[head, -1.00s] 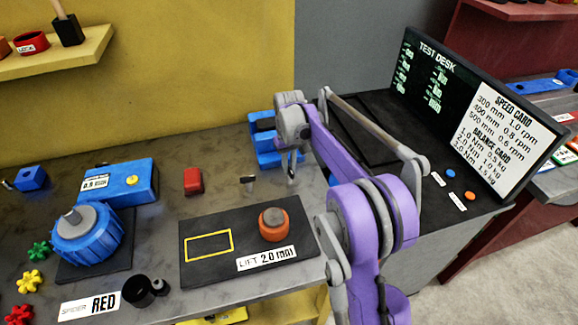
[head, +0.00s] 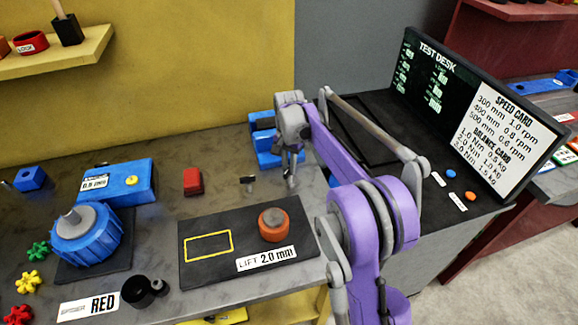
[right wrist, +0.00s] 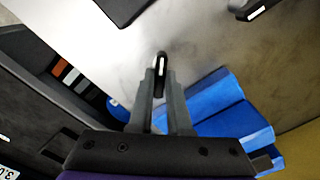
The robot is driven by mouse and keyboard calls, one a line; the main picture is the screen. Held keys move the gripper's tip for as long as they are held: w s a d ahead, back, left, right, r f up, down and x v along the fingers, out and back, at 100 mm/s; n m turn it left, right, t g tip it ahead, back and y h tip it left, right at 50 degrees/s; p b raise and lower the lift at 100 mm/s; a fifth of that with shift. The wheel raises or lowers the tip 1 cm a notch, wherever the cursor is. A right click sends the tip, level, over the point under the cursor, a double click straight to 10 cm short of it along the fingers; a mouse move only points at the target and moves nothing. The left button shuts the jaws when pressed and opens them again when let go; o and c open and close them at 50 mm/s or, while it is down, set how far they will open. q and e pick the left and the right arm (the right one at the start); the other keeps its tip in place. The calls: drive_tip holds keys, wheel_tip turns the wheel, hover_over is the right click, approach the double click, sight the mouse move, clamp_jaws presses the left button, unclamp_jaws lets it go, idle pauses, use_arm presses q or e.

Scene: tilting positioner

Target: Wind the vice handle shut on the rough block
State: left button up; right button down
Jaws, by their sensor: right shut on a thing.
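The blue vice (head: 264,141) stands at the back right of the bench, partly hidden by my right arm. A dark shape, perhaps the rough block (head: 263,123), shows between its blue parts; I cannot tell how tightly it sits. My right gripper (head: 290,178) is in front of the vice, pointing down. In the right wrist view its fingers (right wrist: 160,88) are shut on a slim dark piece with a pale stripe, apparently the vice handle (right wrist: 161,62). The blue vice body (right wrist: 225,110) lies beside the fingers there. My left gripper is out of view.
A red block (head: 193,181) lies farther left. A black plate (head: 205,270) with an orange knob (head: 272,225) is in front. The test desk screen (head: 470,105) stands to the right.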

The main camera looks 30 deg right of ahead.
drive_tip(key=m, duration=0.3)
drive_tip(key=shift+m, duration=0.5)
drive_tip(key=c, duration=0.9)
unclamp_jaws()
drive_tip(key=shift+o, duration=0.2)
wheel_tip(320, 180, up, 11)
drive_tip(key=shift+p, duration=0.35)
